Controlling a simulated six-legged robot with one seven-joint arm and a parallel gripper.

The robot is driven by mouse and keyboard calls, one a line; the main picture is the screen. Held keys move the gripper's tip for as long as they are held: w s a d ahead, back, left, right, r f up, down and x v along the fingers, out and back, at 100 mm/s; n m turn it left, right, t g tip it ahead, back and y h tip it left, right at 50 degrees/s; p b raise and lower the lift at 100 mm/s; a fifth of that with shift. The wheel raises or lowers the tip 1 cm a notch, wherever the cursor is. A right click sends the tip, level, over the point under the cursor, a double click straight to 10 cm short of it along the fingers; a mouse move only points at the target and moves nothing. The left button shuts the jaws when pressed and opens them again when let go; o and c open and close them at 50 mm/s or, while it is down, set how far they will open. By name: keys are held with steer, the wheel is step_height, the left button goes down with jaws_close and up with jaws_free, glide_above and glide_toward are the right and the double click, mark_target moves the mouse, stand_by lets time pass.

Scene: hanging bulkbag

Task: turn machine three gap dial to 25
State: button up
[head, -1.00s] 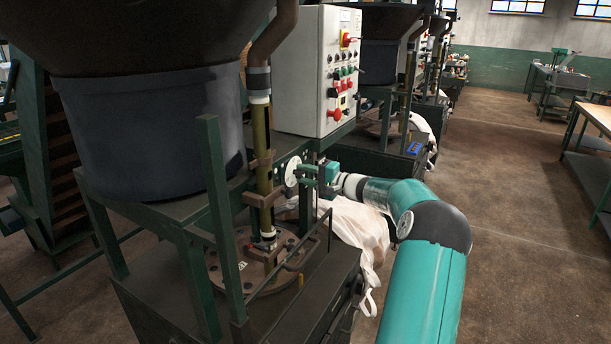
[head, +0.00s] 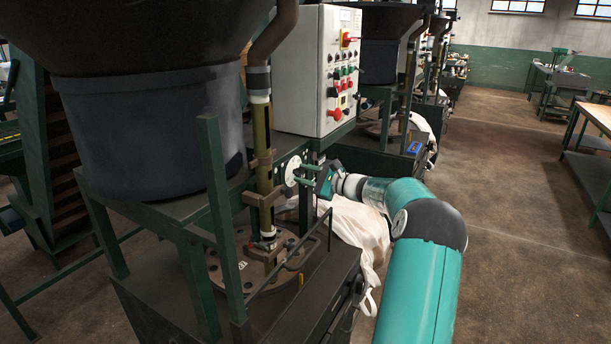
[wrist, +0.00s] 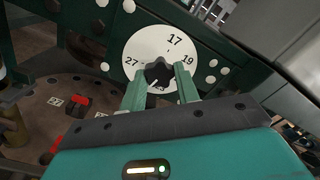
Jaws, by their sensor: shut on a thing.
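The gap dial (wrist: 150,45) is a white round plate with a dark knob (wrist: 158,72) at its middle, and it also shows in the head view (head: 292,171). The numbers 17, 19 and 27 are readable on it; other marks are hidden behind the fingers and knob. My gripper (wrist: 160,84) has its two green fingers on either side of the knob, shut on it. In the head view my gripper (head: 306,177) reaches the dial from the right and is rolled to a tilt. A white line shows on the knob, pointing down-left in the wrist view.
A round bolted plate (head: 250,265) and a green post (head: 220,220) are at left. A white bag (head: 350,222) hangs below my gripper.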

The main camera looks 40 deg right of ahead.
steer(key=shift+m, duration=0.6)
steer(key=o, duration=1)
steer(key=v, duration=1.3)
steer(key=shift+s, duration=0.4)
